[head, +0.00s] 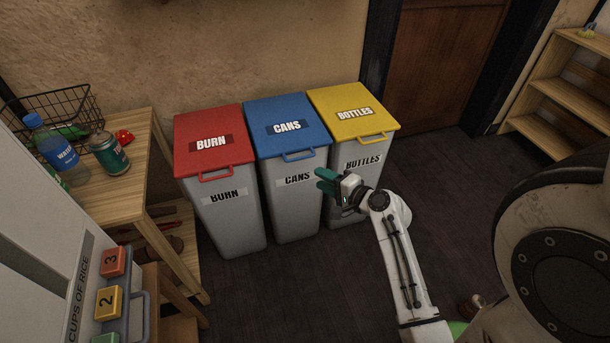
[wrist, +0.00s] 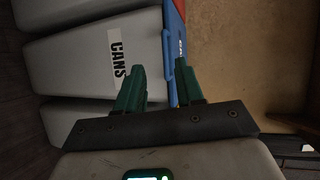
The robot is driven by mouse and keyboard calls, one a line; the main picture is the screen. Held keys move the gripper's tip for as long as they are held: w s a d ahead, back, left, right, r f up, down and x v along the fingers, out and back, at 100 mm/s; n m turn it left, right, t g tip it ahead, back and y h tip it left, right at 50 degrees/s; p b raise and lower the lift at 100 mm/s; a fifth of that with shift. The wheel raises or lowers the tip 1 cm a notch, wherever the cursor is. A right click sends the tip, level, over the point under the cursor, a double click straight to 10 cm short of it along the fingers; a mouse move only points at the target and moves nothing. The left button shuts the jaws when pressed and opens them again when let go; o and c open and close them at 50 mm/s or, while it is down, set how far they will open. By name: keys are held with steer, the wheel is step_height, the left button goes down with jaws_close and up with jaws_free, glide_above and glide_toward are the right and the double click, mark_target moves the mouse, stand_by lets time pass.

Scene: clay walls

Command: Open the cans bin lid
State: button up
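The cans bin (head: 290,205) is grey with a blue lid (head: 270,112), and it stands in the middle of three bins. Its lid is closed. A blue loop handle (head: 299,155) sticks out from the lid's front edge. My gripper (head: 322,180) is in front of the bin, a little below and right of the handle in the head view. In the wrist view my gripper (wrist: 160,66) has its two green fingers apart. The handle (wrist: 169,68) appears between them, seemingly beyond the tips; contact cannot be told. The bin's grey front (wrist: 85,55) with its CANS label also shows there.
The burn bin (head: 212,140) with a red lid stands left, the bottles bin (head: 352,112) with a yellow lid right. Both are closed. A wooden table (head: 130,185) with a bottle and can is at the left. Dark floor (head: 440,190) is open at the right.

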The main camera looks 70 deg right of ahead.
steer(key=w+d+f+m+h+b, duration=0.1)
steer(key=w+d+f, duration=0.1)
steer(key=w+d, duration=0.4)
steer(key=shift+r+b+x, duration=0.2)
steer(key=shift+b+x, duration=0.15)
steer(key=shift+x, duration=0.85)
steer(key=shift+w+a, duration=0.1)
jaws_close()
stand_by(0.6)
